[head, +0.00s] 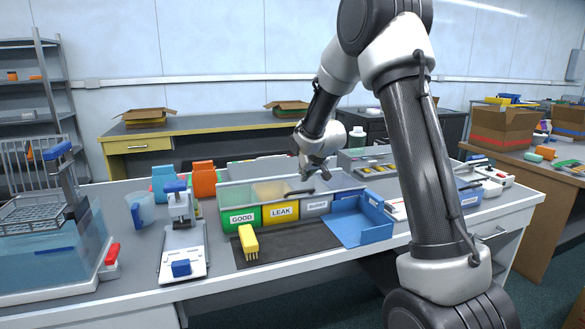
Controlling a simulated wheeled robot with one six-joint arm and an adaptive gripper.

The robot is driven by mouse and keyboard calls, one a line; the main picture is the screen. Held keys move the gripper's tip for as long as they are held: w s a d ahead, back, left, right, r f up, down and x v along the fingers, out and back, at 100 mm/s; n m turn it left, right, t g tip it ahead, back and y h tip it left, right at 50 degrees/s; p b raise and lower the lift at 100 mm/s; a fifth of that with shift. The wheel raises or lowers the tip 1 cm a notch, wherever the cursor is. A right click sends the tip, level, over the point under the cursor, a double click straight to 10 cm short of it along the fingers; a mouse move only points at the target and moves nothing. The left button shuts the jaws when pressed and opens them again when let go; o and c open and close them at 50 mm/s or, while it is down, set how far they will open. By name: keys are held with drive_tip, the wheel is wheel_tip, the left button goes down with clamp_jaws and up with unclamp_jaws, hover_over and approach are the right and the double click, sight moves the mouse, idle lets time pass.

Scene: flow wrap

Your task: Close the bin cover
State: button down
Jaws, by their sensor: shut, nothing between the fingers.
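A row of sorting bins stands in the middle of the bench: a green bin marked GOOD (241,218), a yellow bin marked LEAK (281,212), a grey bin with a small label (315,207) and a blue one at the right. The tops of the green and yellow bins look open. A dark bar-like handle (299,192) shows above the yellow and grey bins; it seems to belong to the bin cover, whose outline is hard to make out. My gripper (310,178) is shut and empty, pointing down just above and behind this handle. I cannot tell whether they touch.
A yellow brush (248,242) lies on a dark mat (285,248) before the bins. A blue tray (362,228) stands at their right front. A sealing device (181,240), a jug (144,211) and a water tank (50,258) stand left.

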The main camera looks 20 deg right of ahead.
wheel_tip(320, 180, down, 6)
drive_tip(key=s+t, duration=0.1)
drive_tip(key=s, duration=0.1)
drive_tip(key=shift+s+f+t, duration=0.15)
drive_tip(key=shift+t, duration=0.15)
drive_tip(key=shift+d, duration=0.1)
idle(0.4)
